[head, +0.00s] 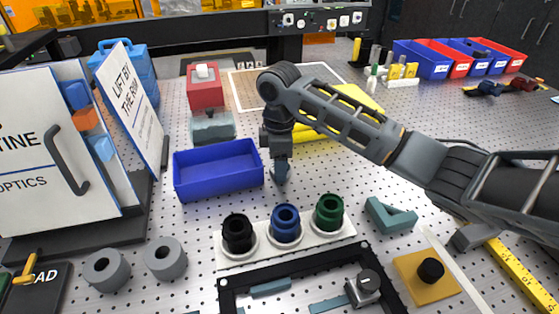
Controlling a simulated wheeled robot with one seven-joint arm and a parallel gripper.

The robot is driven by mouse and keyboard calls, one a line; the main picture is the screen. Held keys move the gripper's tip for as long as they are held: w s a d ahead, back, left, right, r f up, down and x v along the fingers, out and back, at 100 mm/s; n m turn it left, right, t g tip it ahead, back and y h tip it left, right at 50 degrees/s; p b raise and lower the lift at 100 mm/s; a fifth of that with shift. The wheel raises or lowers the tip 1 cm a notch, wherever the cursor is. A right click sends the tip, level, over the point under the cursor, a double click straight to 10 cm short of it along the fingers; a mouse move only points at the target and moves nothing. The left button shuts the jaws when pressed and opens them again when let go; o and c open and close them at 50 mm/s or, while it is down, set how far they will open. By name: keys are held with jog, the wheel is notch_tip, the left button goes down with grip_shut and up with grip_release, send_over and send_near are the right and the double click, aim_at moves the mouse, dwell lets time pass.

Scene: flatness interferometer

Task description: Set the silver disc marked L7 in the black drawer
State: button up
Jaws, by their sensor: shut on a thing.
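My gripper (280,174) points down just right of the blue bin, above the perforated table and behind the row of ringed posts. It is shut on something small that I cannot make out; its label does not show. No silver disc marked L7 can be picked out. A black frame (228,295) lies at the bottom edge, partly cut off, with grey-teal pieces and a metal block with a round knob inside. I cannot tell whether it is the black drawer.
A blue bin (218,185) stands left of my gripper. Black (238,233), blue (286,222) and green (329,211) ringed posts stand on a white plate in front. Grey rings (106,268) and white panels are at left. Blue and red bins (421,62) stand at back right.

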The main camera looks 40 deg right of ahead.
jog(key=shift+f, duration=0.2)
jog(key=o, duration=1.1)
jog(key=shift+r, duration=0.15)
